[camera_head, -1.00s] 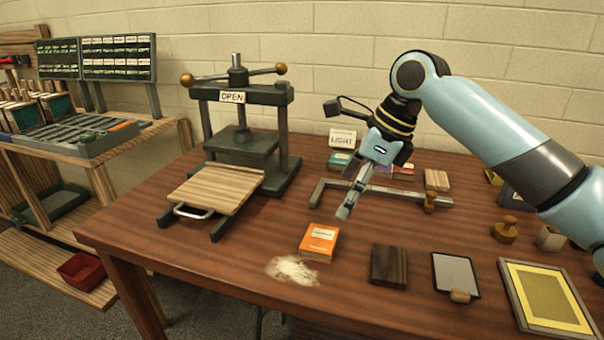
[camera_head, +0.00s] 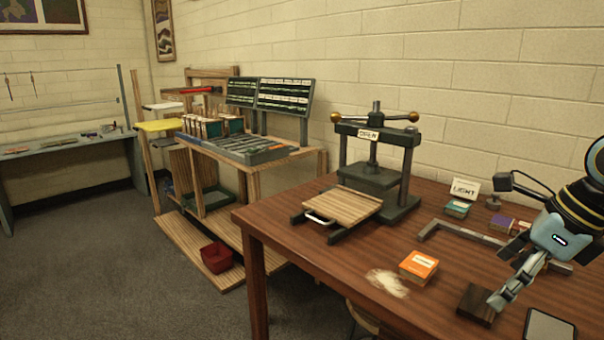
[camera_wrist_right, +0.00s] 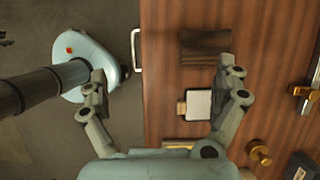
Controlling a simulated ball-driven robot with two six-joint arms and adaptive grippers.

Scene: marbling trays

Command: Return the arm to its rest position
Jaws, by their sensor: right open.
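My right gripper (camera_head: 503,298) is at the lower right of the head view, over the table close to a dark wooden block (camera_head: 474,308). It holds nothing. In the wrist view its two fingers (camera_wrist_right: 160,70) are spread wide apart, with floor, the table edge and the dark block (camera_wrist_right: 203,47) beyond them. My right arm runs out of the head view at the right edge. My left gripper is not in view.
On the brown table (camera_head: 300,240) are an orange box (camera_head: 418,264), spilled pale powder (camera_head: 388,283), a press (camera_head: 375,178) with a wooden board (camera_head: 343,206), a metal bar frame (camera_head: 465,231) and a LIGHT sign (camera_head: 465,189).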

